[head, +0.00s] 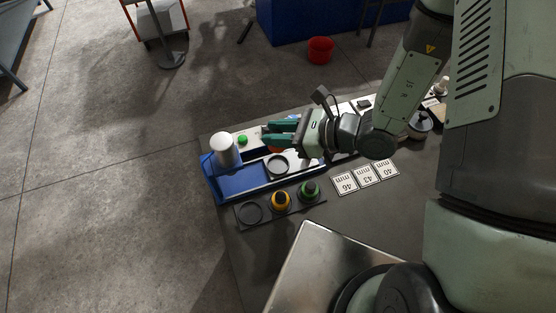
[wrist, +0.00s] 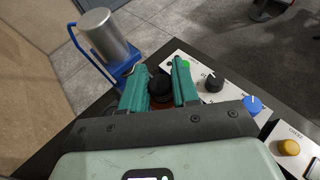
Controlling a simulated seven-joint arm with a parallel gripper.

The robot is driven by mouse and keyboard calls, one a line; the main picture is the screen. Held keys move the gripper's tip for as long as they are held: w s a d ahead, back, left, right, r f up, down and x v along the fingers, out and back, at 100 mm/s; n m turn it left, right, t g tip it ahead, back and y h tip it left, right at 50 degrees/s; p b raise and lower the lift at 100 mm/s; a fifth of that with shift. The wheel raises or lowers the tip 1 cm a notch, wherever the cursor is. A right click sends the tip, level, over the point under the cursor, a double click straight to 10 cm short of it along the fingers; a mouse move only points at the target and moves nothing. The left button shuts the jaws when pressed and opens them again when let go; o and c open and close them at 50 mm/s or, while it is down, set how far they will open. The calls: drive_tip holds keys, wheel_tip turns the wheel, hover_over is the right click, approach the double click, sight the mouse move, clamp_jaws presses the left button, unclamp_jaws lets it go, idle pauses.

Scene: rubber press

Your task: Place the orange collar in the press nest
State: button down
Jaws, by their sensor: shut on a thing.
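My gripper (head: 267,134) has teal fingers and is shut on the orange collar (head: 275,150). The wrist view shows the collar's black knob (wrist: 160,88) between the fingers, with a little orange-red (wrist: 160,104) below it; most of the collar is hidden. The blue press (head: 233,185) has an upright silver cylinder (head: 222,149) at its left end. A dark ring on the press's pale slide looks like the press nest (head: 269,167); it seems empty. In the head view my gripper is just above this ring in the picture; its height over the slide is hard to tell.
In front of the press, a dark rack holds an empty ring (head: 241,213), a yellow collar (head: 281,202) and a green collar (head: 311,192), both with black knobs. Number cards (head: 366,176) lie to the right. A control panel (wrist: 228,88) with knobs and a green button (head: 242,140) runs behind.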

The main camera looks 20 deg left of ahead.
wheel_tip(320, 180, down, 9)
idle(0.4)
drive_tip(key=shift+f, duration=0.1)
drive_tip(key=c, duration=0.8)
unclamp_jaws()
drive_tip(key=shift+w+d+r, duration=0.1)
drive_tip(key=shift+d+r, duration=0.1)
drive_tip(key=v, duration=1.1)
drive_tip(key=shift+d, duration=0.3)
